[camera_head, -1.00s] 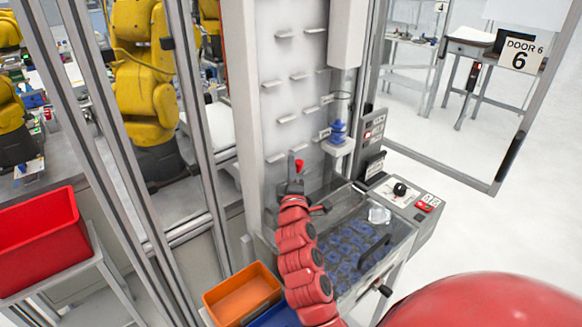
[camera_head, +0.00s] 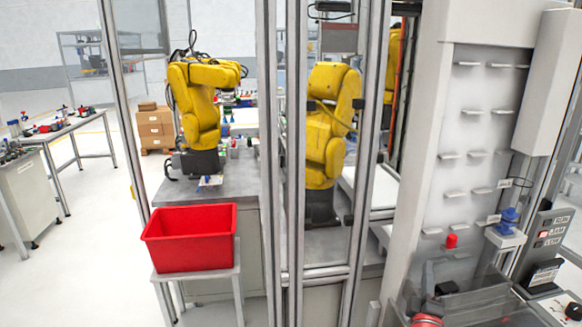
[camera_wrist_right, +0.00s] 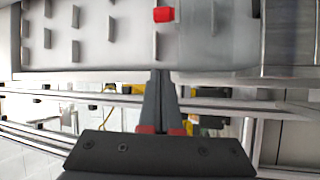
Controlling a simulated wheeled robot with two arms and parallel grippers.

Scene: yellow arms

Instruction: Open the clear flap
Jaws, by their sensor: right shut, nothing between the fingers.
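The clear flap (camera_head: 485,300) is cut off at the lower right edge of the head view, at the foot of the pale pegged panel. Only its back part shows; its front is out of frame. My right gripper (camera_head: 428,268) is dark, on a red arm, just in front of the panel's base beside the flap's left end. In the right wrist view its fingers (camera_wrist_right: 159,80) are together and empty, pointing towards the panel. I cannot tell from these views whether it touches anything. My left gripper is not in view.
A red piece (camera_head: 451,241) sits on the panel just above my right gripper. A blue part (camera_head: 508,217) stands on a ledge to the right, near a status box (camera_head: 545,240). Metal posts (camera_head: 292,150) stand left of the panel. A red bin (camera_head: 190,238) is further left.

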